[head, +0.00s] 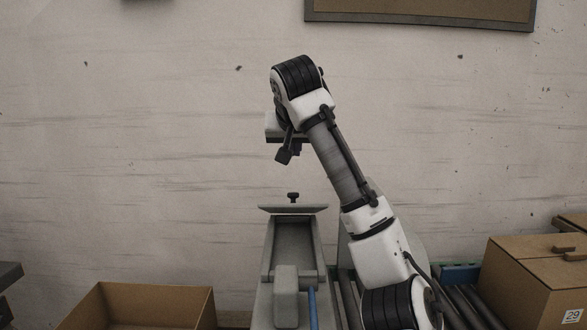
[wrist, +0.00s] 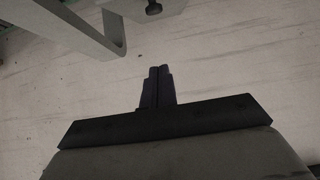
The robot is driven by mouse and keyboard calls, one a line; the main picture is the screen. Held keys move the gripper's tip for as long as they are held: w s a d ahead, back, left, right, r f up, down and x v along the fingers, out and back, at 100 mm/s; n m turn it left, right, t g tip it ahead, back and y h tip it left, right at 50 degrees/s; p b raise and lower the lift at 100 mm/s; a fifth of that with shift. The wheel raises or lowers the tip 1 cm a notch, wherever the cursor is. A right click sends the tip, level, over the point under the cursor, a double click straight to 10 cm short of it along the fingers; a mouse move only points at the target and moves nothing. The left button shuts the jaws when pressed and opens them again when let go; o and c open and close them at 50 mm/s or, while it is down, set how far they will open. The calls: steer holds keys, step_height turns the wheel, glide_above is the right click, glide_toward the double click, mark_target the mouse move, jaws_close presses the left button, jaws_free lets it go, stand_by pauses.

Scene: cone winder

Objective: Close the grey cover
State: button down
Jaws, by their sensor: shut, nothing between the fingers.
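The grey cover (head: 292,209) is raised at the back end of a grey, open-topped trough (head: 293,245) in the head view. It shows nearly edge-on, with a dark knob (head: 293,196) above it. My gripper (head: 284,156) hangs above the cover, apart from it, against the wall. In the wrist view my gripper's fingers (wrist: 158,72) are together and empty. A dark knob (wrist: 153,8) shows at the top edge there, with a grey angled part (wrist: 85,30) left of it; I cannot tell whether that part is the cover.
A grey block (head: 286,285) and a blue rod (head: 312,305) stand at the trough's near end. An open cardboard box (head: 140,290) is at left. A closed box (head: 535,270) stands at right beside rollers (head: 470,305). The wall behind is close; the air around my gripper is clear.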

steer(key=p, duration=0.3)
glide_above(294, 194)
steer(key=w, duration=0.2)
step_height(294, 194, down, 6)
steer(key=shift+s, duration=0.15)
steer(key=f, duration=0.1)
steer(key=s+f, duration=0.1)
steer(key=f, duration=0.1)
steer(key=shift+d, duration=0.1)
steer(key=shift+s+f, duration=0.3)
steer(key=shift+f, duration=0.2)
steer(key=shift+f+b, duration=0.35)
steer(key=shift+b, duration=0.1)
steer(key=s+f+t+b, duration=0.2)
steer(key=s+f+b, duration=0.2)
steer(key=f+b, duration=0.3)
steer(key=b, duration=0.3)
steer(key=shift+s+t, duration=0.15)
steer(key=shift+t, duration=0.25)
steer(key=shift+r, duration=0.15)
